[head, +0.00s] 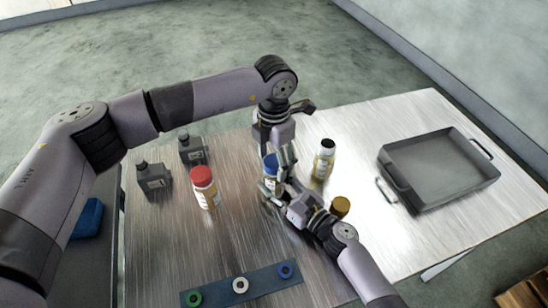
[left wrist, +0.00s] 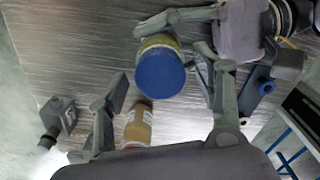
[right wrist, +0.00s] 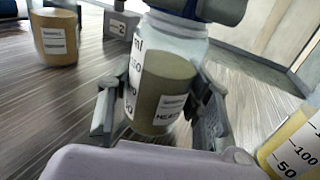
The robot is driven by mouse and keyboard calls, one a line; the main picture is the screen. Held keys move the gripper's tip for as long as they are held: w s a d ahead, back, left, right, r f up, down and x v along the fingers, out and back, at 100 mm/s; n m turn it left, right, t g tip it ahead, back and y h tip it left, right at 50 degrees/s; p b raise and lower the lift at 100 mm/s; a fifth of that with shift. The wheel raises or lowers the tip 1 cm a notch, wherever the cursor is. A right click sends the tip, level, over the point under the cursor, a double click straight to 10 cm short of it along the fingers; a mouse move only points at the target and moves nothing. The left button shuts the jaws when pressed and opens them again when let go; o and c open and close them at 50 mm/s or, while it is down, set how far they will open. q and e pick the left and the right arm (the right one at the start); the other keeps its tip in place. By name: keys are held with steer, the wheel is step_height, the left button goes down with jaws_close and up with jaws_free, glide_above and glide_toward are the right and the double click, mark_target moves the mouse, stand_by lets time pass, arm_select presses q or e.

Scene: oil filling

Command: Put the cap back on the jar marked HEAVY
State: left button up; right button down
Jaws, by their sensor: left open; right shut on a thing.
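The jar (right wrist: 165,75) with tan contents stands between my right gripper's fingers (right wrist: 158,100). Its label shows a large "HEA", with the rest cut off by the finger. My right gripper is shut on this jar. A blue cap (left wrist: 160,75) shows over the jar's top in the left wrist view, and also in the head view (head: 269,163). I cannot tell whether it is seated. My left gripper (left wrist: 165,65) is open above the jar, with a finger on either side of the cap. In the right wrist view the jar's mouth is hidden by the left gripper.
A red-capped jar (head: 204,187) stands left, a black-capped jar (head: 324,160) right. A brown cap (head: 340,206) shows beside my right arm. Grey cans (head: 153,177) stand at the back left. A grey pan (head: 440,170) is right. A blue strip (head: 215,292) with rings lies in front.

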arm_select(q)
step_height(320, 180, up, 12)
stand_by(0.7)
arm_select(e)
steer(key=c, duration=0.7)
jaws_free()
steer(key=shift+c, duration=0.2)
steer(key=v, duration=1.2)
steer(key=shift+s, duration=0.1)
